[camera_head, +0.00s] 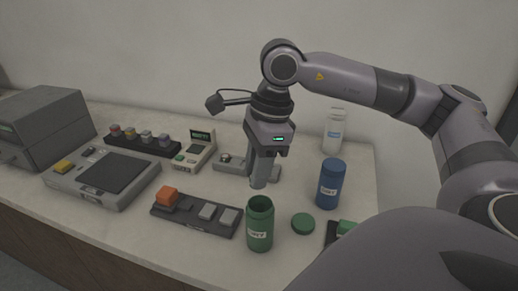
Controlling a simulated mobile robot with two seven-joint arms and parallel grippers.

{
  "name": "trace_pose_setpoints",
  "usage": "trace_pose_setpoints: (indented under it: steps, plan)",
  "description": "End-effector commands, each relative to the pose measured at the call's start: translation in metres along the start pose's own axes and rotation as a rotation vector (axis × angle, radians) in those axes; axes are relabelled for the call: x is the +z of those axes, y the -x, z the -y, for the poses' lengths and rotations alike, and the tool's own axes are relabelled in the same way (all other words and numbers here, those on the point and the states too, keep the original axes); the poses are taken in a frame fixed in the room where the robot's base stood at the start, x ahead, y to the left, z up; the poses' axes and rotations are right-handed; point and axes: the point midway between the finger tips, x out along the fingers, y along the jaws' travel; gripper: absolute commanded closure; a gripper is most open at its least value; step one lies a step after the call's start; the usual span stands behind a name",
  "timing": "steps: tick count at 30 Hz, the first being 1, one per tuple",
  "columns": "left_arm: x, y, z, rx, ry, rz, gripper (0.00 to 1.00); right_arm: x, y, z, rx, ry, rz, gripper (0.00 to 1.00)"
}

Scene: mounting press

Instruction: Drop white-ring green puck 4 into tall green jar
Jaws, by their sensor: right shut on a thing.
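The tall green jar (260,236) stands upright with its mouth open, near the front edge of the bench. My right gripper (259,182) points straight down just above and behind the jar's mouth, in the picture slightly above its rim. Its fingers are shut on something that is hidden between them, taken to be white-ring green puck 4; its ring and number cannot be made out. The inside of the jar is mostly dark. My left gripper is not in view.
A green lid (303,223) lies right of the jar. A blue jar (329,185) and white bottle (334,132) stand behind it. A dark rack (195,213) with blocks lies left of the jar. A dark tray with a green item (346,227) is partly hidden by my arm.

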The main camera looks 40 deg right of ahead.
Motion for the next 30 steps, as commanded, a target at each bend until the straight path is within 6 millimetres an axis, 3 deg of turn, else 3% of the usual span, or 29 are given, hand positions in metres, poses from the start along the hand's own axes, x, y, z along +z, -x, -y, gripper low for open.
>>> trace_pose_setpoints:
  steps: [4,10,30]
  plan:
    - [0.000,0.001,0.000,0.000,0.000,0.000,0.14,-0.003,0.011,-0.003,-0.019,-0.092,-0.001,0.89]
    - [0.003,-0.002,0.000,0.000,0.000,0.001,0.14,-0.004,0.008,-0.003,-0.022,-0.118,-0.002,0.89]
    - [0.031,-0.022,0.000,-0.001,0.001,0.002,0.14,-0.015,-0.042,-0.003,-0.023,-0.116,-0.001,0.89]
